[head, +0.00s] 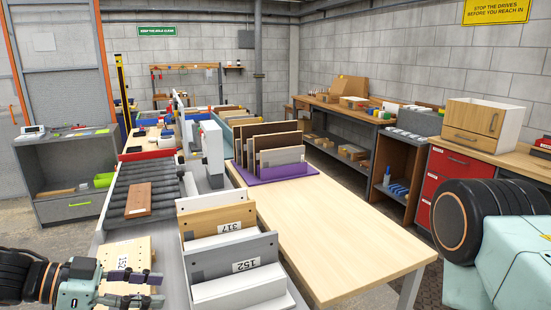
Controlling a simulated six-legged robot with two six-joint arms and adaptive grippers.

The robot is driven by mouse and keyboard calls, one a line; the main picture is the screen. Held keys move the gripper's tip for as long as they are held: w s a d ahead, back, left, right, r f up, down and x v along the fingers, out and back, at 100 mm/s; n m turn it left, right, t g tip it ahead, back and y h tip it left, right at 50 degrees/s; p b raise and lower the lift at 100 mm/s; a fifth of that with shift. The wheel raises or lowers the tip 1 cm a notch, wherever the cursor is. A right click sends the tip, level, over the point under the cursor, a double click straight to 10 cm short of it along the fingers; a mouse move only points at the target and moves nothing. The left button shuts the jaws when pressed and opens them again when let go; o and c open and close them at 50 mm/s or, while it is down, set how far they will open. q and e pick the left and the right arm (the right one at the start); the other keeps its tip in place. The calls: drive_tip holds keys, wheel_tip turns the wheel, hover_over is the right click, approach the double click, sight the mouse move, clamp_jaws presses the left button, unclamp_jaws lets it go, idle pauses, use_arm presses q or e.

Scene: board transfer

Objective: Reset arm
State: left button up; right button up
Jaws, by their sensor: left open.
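My left gripper (150,288) is at the lower left, open, its dark fingers pointing right. It is in front of a light wooden board (133,250) with a white label that lies at the near end of the conveyor; I cannot tell if they touch. A grey rack (268,247) labelled 152 and a wooden rack (200,222) labelled 317 stand to its right, with white boards in them. A brown board (138,203) lies on the rollers. A purple-based rack (290,173) holds several upright boards. My right arm shows at the right edge; its gripper is out of view.
A light wooden table (335,235) is clear in its near part. The roller conveyor (163,192) runs away at the left, beside a white machine (212,148). A grey cabinet (70,180) stands at left; a red drawer unit (450,172) and workbench (340,108) line the right.

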use_arm(q)
drive_tip(key=s+d+f+n+y+b, duration=0.2)
drive_tip(key=s+f+n+b, duration=0.15)
drive_tip(key=f, duration=0.45)
drive_tip(key=s+d+f+n+y+b, duration=0.2)
drive_tip(key=s+d+f+n, duration=0.15)
drive_tip(key=f, duration=0.55)
drive_tip(key=s+d+f+n+y+b, duration=0.2)
drive_tip(key=s+f+n, duration=0.15)
drive_tip(key=f, duration=0.45)
drive_tip(key=s+a+f+n+g+y+b, duration=0.1)
drive_tip(key=s+a+f+g+y+b, duration=0.1)
drive_tip(key=s+f, duration=0.4)
drive_tip(key=s+a+f+n+g+y+b, duration=0.2)
drive_tip(key=s+f, duration=0.4)
drive_tip(key=s, duration=0.6)
drive_tip(key=shift+a+f+g+y, duration=0.25)
drive_tip(key=shift+a+g+y, duration=0.25)
drive_tip(key=shift+a+y, duration=0.65)
drive_tip(key=shift+a, duration=0.15)
